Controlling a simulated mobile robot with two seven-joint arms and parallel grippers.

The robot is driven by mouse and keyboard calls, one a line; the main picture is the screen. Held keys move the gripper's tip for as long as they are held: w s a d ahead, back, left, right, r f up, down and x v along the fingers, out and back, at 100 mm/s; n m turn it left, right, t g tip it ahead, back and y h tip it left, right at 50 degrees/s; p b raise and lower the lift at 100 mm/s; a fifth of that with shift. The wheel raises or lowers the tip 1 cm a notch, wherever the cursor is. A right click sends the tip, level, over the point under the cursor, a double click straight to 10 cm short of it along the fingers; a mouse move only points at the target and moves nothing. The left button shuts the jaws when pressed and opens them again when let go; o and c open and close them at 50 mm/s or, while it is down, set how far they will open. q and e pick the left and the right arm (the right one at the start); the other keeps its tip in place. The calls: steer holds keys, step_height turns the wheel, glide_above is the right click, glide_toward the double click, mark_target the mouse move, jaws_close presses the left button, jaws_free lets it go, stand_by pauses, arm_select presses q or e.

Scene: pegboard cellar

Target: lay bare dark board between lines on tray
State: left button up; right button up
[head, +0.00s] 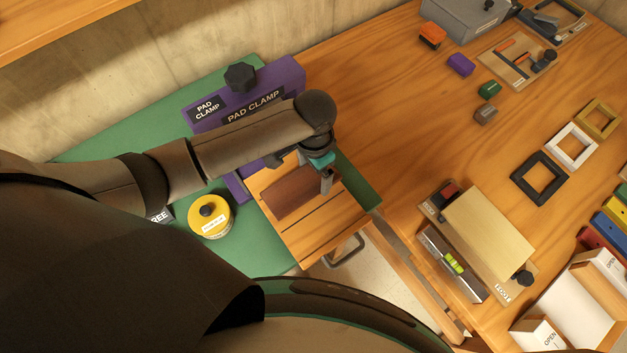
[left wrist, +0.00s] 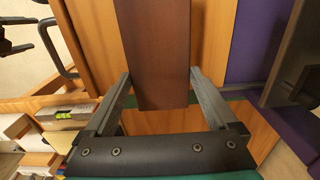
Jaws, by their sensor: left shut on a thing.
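The bare dark board (head: 298,194) is a reddish-brown slab over the light wooden tray (head: 335,222). Dark lines run along the tray, and some show below the board in the head view. My left gripper (head: 325,178) is at the board's right end, shut on it. In the left wrist view the fingers of my left gripper (left wrist: 160,73) lie at the two long edges of the dark board (left wrist: 153,45). I cannot tell whether the board touches the tray. My right gripper is not in view.
A purple pad clamp (head: 285,78) stands behind the tray on a green surface. A yellow round tin (head: 211,215) is left of the tray. To the right are a pale board (head: 488,233), a level (head: 452,263) and several square frames. The table's middle is mostly clear.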

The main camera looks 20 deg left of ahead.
mark_target(314, 176)
arm_select(q)
steer(key=shift+f+b, duration=0.5)
steer(key=shift+f, duration=1.75)
steer(key=shift+f, duration=0.15)
steer(key=o, duration=1.1)
steer(key=shift+o, duration=0.2)
step_height(314, 176, up, 12)
steer(key=p, duration=0.2)
steer(key=shift+r+p, duration=0.2)
steer(key=shift+p, duration=0.1)
